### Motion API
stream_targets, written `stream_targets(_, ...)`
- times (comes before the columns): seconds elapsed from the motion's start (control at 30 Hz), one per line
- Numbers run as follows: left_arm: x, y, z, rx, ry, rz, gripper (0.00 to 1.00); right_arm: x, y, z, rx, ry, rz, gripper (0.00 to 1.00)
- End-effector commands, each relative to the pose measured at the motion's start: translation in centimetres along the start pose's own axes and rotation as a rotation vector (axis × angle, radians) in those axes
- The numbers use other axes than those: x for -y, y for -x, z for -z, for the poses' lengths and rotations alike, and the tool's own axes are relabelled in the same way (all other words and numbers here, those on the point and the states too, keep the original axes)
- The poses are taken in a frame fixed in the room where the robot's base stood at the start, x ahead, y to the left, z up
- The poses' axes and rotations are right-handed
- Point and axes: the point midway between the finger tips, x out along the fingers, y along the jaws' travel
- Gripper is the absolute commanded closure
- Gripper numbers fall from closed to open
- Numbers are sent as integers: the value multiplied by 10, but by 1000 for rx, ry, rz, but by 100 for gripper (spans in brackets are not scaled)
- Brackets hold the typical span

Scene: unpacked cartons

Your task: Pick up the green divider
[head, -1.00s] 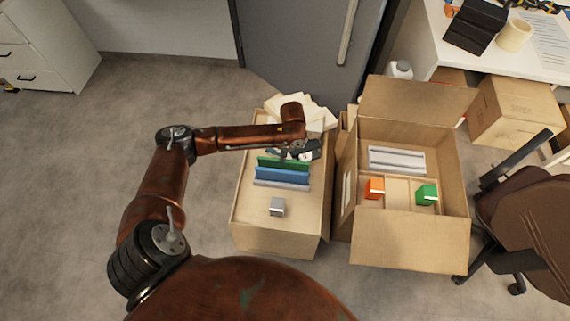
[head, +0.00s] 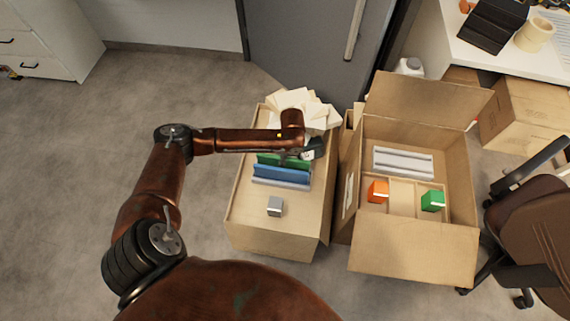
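The green divider (head: 268,159) stands on edge on the left carton, behind a blue divider (head: 280,172) and a grey divider (head: 278,183). My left arm reaches in from the left, and my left gripper (head: 293,157) points down at the right part of the green divider. The gripper overlaps the divider in the head view and hides some of it. The fingertips are small and partly hidden, so I cannot tell whether they touch it or are open or shut. My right gripper is not in view.
The left carton (head: 248,222) also bears a small grey block (head: 275,206) and pale pieces (head: 290,98) behind the gripper. An open carton (head: 415,245) on the right holds light dividers (head: 403,163), an orange block (head: 377,190) and a green block (head: 433,200). A chair (head: 530,225) stands far right.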

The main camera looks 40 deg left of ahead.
Motion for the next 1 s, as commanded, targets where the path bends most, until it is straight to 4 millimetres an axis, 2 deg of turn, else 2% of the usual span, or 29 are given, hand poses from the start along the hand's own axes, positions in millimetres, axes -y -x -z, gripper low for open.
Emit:
stream_targets(0.23,0,0,0,0,0,1,80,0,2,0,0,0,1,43)
stream_targets(0.53,0,0,0,0,0,0,100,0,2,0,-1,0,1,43)
stream_targets(1.0,0,0,0,0,0,0,100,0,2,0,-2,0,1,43)
